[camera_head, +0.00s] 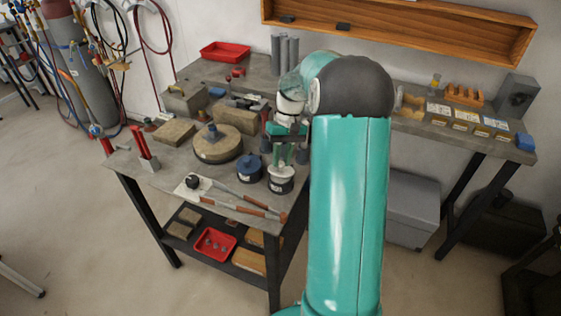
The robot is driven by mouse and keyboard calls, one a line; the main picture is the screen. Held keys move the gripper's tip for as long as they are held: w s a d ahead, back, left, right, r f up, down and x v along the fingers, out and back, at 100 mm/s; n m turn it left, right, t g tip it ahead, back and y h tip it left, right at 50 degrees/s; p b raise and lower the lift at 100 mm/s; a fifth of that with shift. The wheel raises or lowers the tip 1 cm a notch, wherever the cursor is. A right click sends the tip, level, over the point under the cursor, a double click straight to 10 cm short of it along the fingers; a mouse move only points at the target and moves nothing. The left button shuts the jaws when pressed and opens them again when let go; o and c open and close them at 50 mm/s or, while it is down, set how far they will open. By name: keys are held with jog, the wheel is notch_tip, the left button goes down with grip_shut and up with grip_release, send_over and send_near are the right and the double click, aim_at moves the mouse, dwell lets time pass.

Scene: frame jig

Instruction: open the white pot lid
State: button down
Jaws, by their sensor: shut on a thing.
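The white pot (281,185) stands near the right front of the workbench, with a dark band on its side. Its white lid (281,171) shows at the top of the pot. My gripper (283,162) comes down from above and is shut on the lid at its top. The knob is hidden between the fingers. I cannot tell any gap between lid and pot at this size.
A blue pot (249,171) stands close on the left. A round wooden block (218,143) is behind it. Long-handled tools (245,204) lie along the front edge. Grey cylinders (285,54) stand at the back.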

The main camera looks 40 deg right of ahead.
jog(key=shift+w+d+r+g+y, duration=0.3)
jog(key=shift+d+g+y, duration=0.2)
jog(key=shift+y, duration=0.3)
jog(key=c, duration=1.2)
grip_release()
jog(key=v, duration=1.3)
jog(key=shift+w+d+r, duration=0.2)
jog(key=shift+d+r, duration=0.05)
jog(key=shift+r, duration=0.05)
